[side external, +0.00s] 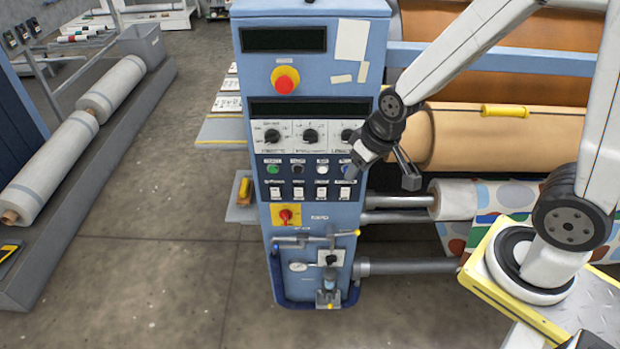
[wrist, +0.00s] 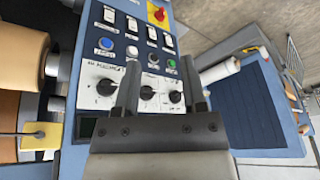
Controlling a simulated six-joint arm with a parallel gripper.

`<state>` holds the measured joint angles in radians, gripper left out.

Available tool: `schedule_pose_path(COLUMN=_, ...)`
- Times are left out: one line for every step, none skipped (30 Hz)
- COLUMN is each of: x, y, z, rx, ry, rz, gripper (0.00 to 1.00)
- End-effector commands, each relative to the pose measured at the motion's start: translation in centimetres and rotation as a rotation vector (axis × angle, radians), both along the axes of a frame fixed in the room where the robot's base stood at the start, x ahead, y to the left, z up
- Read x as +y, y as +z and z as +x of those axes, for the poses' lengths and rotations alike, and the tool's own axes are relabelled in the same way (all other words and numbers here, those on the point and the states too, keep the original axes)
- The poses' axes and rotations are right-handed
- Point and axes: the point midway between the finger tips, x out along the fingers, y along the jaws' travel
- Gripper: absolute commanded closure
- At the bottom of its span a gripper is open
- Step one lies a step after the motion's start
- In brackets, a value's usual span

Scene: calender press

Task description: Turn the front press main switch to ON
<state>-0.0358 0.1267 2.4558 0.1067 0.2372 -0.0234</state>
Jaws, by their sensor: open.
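The front press main switch (side external: 286,215) is a red rotary handle on a yellow plate, low on the front of the blue control cabinet (side external: 330,212). Its exact handle angle is too small to tell.
A red emergency button (side external: 285,80) sits high on the cabinet. Selector knobs (side external: 310,135), coloured push buttons (side external: 273,169) and rocker switches (side external: 298,193) are above the main switch. Pipes and a gauge (side external: 298,267) project below it. Fabric rolls (side external: 500,140) lie right.

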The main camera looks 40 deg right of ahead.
Motion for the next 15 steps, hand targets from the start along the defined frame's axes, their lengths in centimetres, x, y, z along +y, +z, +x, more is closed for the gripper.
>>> schedule_pose_path(x=0.5, y=-0.4, z=1.3, rx=-0.018, ry=-0.007, rz=0.010, gripper=0.46)
schedule_pose_path(x=0.8, y=-0.5, z=2.1, rx=-0.033, ry=-0.015, rz=0.017, gripper=0.46)
schedule_pose_path(x=1.1, y=-0.8, z=3.2, rx=-0.054, ry=-0.024, rz=0.025, gripper=0.46)
schedule_pose_path(x=1.4, y=-1.0, z=4.0, rx=-0.070, ry=-0.031, rz=0.031, gripper=0.46)
schedule_pose_path(x=1.7, y=-1.2, z=4.9, rx=-0.085, ry=-0.040, rz=0.038, gripper=0.46)
schedule_pose_path(x=2.1, y=-1.6, z=6.0, rx=-0.106, ry=-0.052, rz=0.045, gripper=0.46)
schedule_pose_path(x=2.4, y=-1.8, z=6.8, rx=-0.123, ry=-0.061, rz=0.049, gripper=0.46)
schedule_pose_path(x=2.6, y=-2.1, z=7.6, rx=-0.138, ry=-0.072, rz=0.054, gripper=0.46)
schedule_pose_path(x=3.0, y=-2.4, z=8.6, rx=-0.159, ry=-0.083, rz=0.059, gripper=0.46)
schedule_pose_path(x=3.3, y=-2.8, z=9.4, rx=-0.174, ry=-0.091, rz=0.062, gripper=0.46)
schedule_pose_path(x=3.5, y=-3.0, z=10.1, rx=-0.190, ry=-0.103, rz=0.065, gripper=0.46)
schedule_pose_path(x=3.8, y=-3.5, z=11.1, rx=-0.211, ry=-0.117, rz=0.069, gripper=0.46)
schedule_pose_path(x=4.1, y=-3.8, z=11.8, rx=-0.224, ry=-0.127, rz=0.070, gripper=0.46)
schedule_pose_path(x=4.3, y=-4.1, z=12.5, rx=-0.240, ry=-0.137, rz=0.072, gripper=0.46)
schedule_pose_path(x=4.6, y=-4.6, z=13.4, rx=-0.260, ry=-0.152, rz=0.074, gripper=0.46)
